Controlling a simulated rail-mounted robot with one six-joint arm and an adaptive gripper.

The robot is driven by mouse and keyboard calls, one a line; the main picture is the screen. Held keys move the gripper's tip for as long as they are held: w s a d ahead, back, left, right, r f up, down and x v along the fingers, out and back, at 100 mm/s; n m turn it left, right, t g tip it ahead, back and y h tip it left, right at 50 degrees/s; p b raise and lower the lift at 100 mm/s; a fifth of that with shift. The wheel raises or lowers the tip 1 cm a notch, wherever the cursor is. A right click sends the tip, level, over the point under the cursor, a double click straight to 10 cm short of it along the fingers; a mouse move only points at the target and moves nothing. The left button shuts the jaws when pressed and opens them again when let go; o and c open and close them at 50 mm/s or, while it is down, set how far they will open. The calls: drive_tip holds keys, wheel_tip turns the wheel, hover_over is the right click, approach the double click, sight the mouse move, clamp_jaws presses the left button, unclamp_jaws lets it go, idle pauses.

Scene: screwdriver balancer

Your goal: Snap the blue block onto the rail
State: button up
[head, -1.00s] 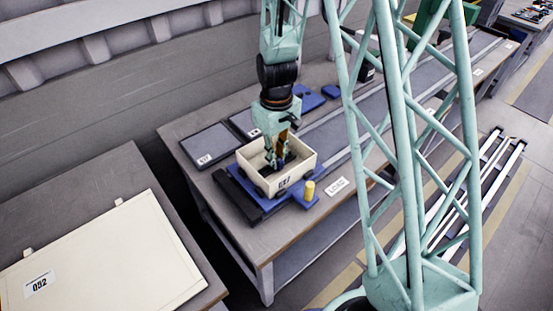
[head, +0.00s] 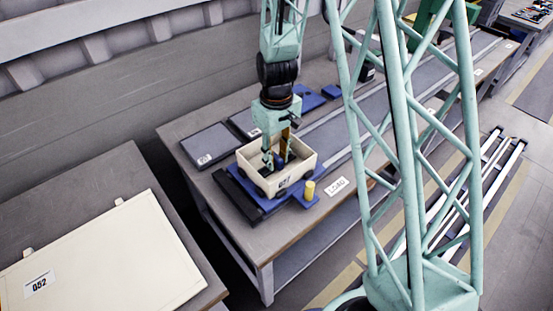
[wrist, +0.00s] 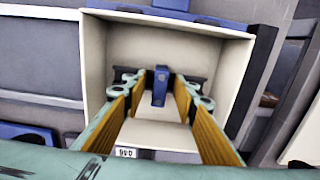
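The blue block (wrist: 160,88) stands inside a cream open-topped box (wrist: 93,60), near the middle of its floor. The fingers are apart, with a visible gap to the block on each side. In the head view my gripper (head: 278,162) is lowered into the box (head: 262,183), and the block (head: 279,160) is partly hidden by the fingers.
The box sits on a blue base (head: 272,207) on a long workbench, with a yellow peg (head: 309,190) at its front right corner. Dark trays (head: 209,145) and blue pieces (head: 310,100) lie behind it. The box walls stand close around my fingers.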

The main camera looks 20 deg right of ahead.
wheel_tip(320, 180, up, 12)
drive_tip(key=shift+f, duration=0.25)
idle(0.7)
drive_tip(key=shift+r, duration=0.2)
wheel_tip(320, 180, up, 6)
drive_tip(key=p, duration=0.4)
drive_tip(key=shift+r, duration=0.15)
idle(0.5)
idle(0.5)
drive_tip(key=s+r+m+t+b, duration=0.1)
drive_tip(key=s+r+m+t, duration=0.1)
drive_tip(key=s+r, duration=1.4)
drive_tip(key=s+r+m+t+b, duration=0.1)
drive_tip(key=s+r, duration=0.2)
drive_tip(key=s, duration=0.6)
drive_tip(key=s+r+m+t, duration=0.1)
drive_tip(key=s+r, duration=0.2)
drive_tip(key=s, duration=0.5)
drive_tip(key=shift+s+r+b, duration=0.25)
drive_tip(key=shift+s+b, duration=0.1)
